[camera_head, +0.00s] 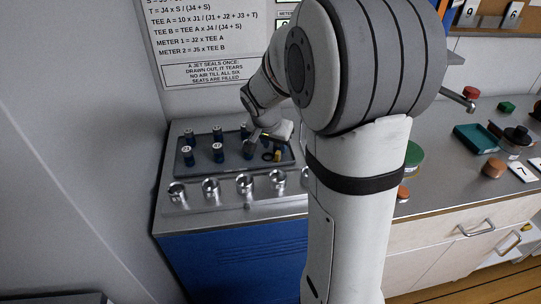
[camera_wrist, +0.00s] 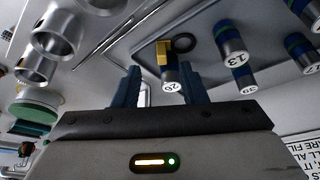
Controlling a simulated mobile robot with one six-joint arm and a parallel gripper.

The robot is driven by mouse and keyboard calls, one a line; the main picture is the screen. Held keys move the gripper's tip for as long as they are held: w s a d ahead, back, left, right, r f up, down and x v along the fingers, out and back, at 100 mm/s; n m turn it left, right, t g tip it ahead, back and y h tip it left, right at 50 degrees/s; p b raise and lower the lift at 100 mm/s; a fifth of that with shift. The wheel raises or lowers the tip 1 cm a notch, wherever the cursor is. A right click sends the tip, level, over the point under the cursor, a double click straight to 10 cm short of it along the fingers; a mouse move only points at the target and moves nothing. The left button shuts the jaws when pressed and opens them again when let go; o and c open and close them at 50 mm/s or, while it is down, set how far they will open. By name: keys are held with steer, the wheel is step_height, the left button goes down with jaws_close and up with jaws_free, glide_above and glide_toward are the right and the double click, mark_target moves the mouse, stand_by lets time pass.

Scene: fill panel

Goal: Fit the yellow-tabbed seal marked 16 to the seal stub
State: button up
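A black ring (camera_wrist: 184,44) lies on the dark tray beside a yellow tab (camera_wrist: 162,48); both look like parts of one seal. No 16 can be read on it. In the head view the ring (camera_head: 267,156) and yellow tab (camera_head: 277,155) are at the tray's right end. My gripper (camera_head: 262,142) is above that end. In the wrist view its dark blue fingers (camera_wrist: 158,84) are apart, with the tab and a numbered cylinder (camera_wrist: 171,78) showing between them; I cannot tell whether they touch. A grey metal stub (camera_head: 459,98) sticks out at right; I cannot tell if it is the seal stub.
Several blue numbered cylinders (camera_head: 218,150) stand on the dark tray (camera_head: 205,168). A row of open metal cups (camera_head: 210,187) stands in front. My arm hides the bench's middle. At right are a green round piece (camera_head: 414,155), a teal tray (camera_head: 476,139) and knobs.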

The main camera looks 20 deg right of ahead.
mark_target(277, 154)
steer(key=x, duration=0.6)
steer(key=shift+w+p, duration=0.1)
steer(key=shift+p, duration=0.25)
steer(key=shift+c, duration=0.2)
jaws_close()
